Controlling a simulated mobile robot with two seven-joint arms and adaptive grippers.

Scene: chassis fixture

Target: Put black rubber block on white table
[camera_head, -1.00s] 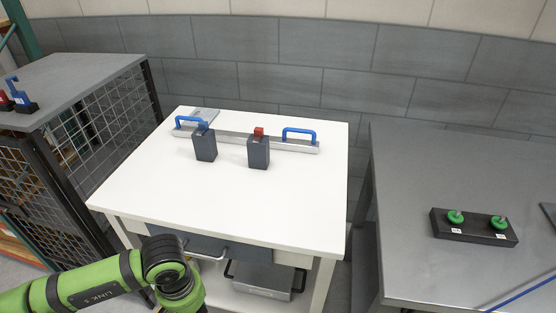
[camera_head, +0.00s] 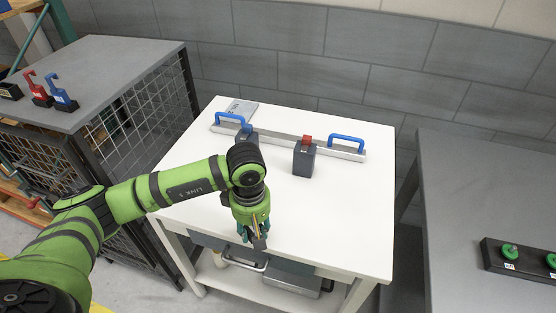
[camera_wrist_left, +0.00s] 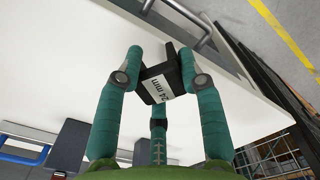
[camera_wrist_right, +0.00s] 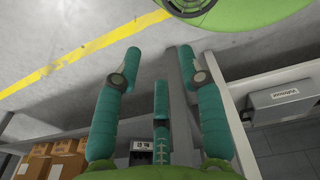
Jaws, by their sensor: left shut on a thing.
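A black rubber block (camera_wrist_left: 163,82) with a white "24 mm" label is between my left gripper's (camera_wrist_left: 161,62) green fingers, which are shut on it. In the head view my left gripper (camera_head: 254,234) points down near the front edge of the white table (camera_head: 345,215). The block (camera_head: 260,243) shows small at its fingertips. I cannot tell whether it touches the tabletop. My right gripper (camera_wrist_right: 159,60) shows only in its own wrist view, open and empty, with the floor behind it.
Two dark grey posts (camera_head: 304,160) and a metal bar with blue handles (camera_head: 347,144) stand at the table's back. The tabletop's right front is clear. A grey caged bench (camera_head: 130,62) is at left, with red and blue hooked pieces. A grey table (camera_head: 470,190) is at right.

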